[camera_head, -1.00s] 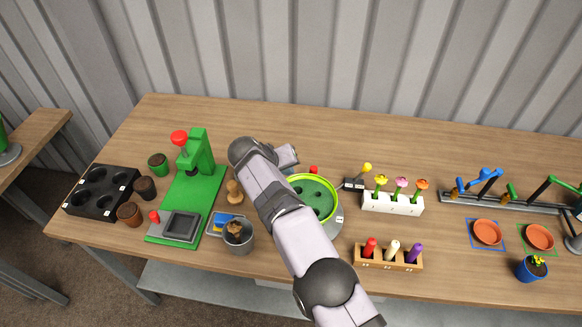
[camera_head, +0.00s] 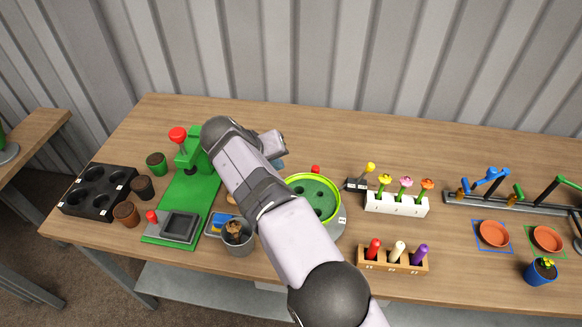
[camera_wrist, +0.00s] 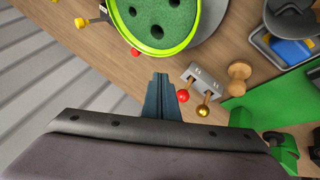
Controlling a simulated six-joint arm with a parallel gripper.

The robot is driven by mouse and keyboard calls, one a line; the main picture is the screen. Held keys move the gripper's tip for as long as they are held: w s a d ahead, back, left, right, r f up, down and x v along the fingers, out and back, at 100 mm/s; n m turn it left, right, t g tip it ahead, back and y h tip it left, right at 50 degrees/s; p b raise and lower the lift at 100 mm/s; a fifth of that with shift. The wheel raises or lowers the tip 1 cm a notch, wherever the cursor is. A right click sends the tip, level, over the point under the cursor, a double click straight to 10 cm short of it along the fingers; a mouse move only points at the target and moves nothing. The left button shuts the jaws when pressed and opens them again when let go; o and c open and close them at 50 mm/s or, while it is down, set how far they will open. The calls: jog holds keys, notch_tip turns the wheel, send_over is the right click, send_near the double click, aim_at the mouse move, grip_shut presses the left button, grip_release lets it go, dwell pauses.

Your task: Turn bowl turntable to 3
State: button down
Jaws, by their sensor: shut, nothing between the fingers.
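The bowl (camera_head: 325,197), lime-rimmed with a green, holed inside, sits on a grey turntable (camera_head: 334,228) right of my arm in the head view. A small label shows on the turntable's right side, too small to read. A red knob (camera_head: 315,169) is at the bowl's far edge. In the wrist view the bowl (camera_wrist: 172,12) is at the top, the turntable (camera_wrist: 222,38) beside it, and the red knob (camera_wrist: 135,52) just below the rim. My gripper (camera_wrist: 163,76) is shut and empty, apart from the bowl and the knob. In the head view my arm mostly hides it.
Beside my fingers in the wrist view are a grey block (camera_wrist: 202,75) with red (camera_wrist: 183,95) and gold (camera_wrist: 202,111) ball levers, and a wooden knob (camera_wrist: 239,70). A green press (camera_head: 190,190) and a metal cup (camera_head: 238,238) stand left of the bowl, a white flower rack (camera_head: 397,204) right.

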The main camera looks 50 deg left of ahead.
jog(key=g+p, duration=0.1)
jog(key=g, duration=0.1)
send_over(304, 187)
jog(key=shift+f+m+h, duration=0.3)
jog(key=shift+f, duration=0.5)
jog(key=w+d+f+m+g+y+b, duration=0.1)
jog(key=w+d+f+m+g+y, duration=0.1)
jog(key=w+d+g+y, duration=0.3)
jog(key=w+d+m, duration=0.1)
jog(key=w, duration=0.3)
jog(key=shift+f+b, duration=0.2)
jog(key=shift+b, duration=0.15)
jog(key=shift+p+x, duration=1.5)
jog(key=shift+x, duration=3.55)
jog(key=shift+r, duration=0.1)
